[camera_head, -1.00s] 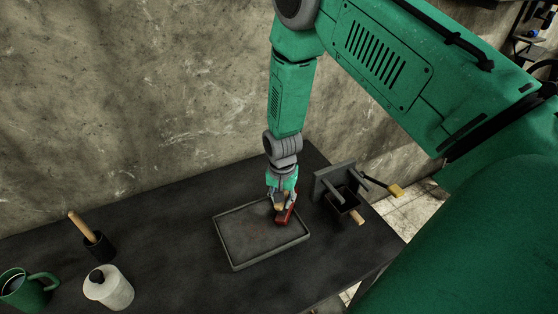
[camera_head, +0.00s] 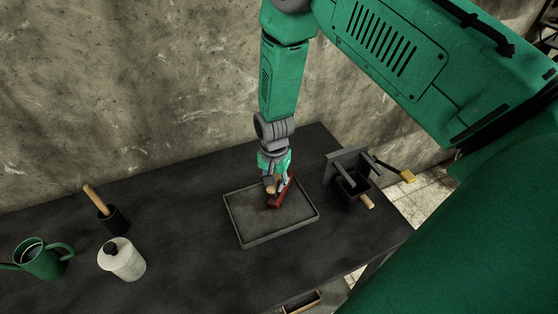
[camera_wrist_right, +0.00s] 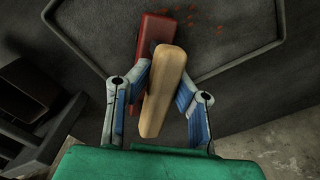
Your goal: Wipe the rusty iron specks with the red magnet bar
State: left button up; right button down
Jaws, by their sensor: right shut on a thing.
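My right gripper (camera_head: 271,182) is shut on the wooden handle (camera_wrist_right: 163,92) of the red magnet bar (camera_head: 280,194), over the grey tray (camera_head: 243,242). The red bar also shows in the right wrist view (camera_wrist_right: 152,32), beyond the fingers and partly behind the handle. Rusty specks (camera_wrist_right: 191,19) lie scattered on the tray floor just right of the bar in the wrist view. In the head view the specks are too small to make out clearly. I cannot tell whether the bar touches the tray floor. My left gripper is not in view.
A dark holder with a bracket (camera_head: 350,178) stands right of the tray, a yellow-tipped brush (camera_head: 407,176) beside it. A wall rises behind the table.

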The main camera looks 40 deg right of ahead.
jog(key=shift+w+a+f, duration=0.1)
jog(key=shift+w+a, duration=0.2)
jog(key=shift+a, duration=0.9)
jog(key=shift+w+a+f, duration=0.1)
jog(key=shift+w+a, duration=0.15)
jog(key=shift+a, duration=0.95)
jog(key=shift+w+a, duration=0.3)
jog(key=shift+a, duration=0.9)
jog(key=shift+w+a, duration=0.2)
jog(key=shift+a, duration=0.55)
jog(key=shift+w+a, duration=0.2)
jog(key=shift+a, duration=0.55)
jog(key=shift+r, duration=0.1)
jog(key=shift+w+d+r, duration=0.1)
jog(key=shift+r, duration=0.35)
notch_tip(320, 180, up, 5)
jog(key=p, duration=0.4)
jog(key=shift+r, duration=0.1)
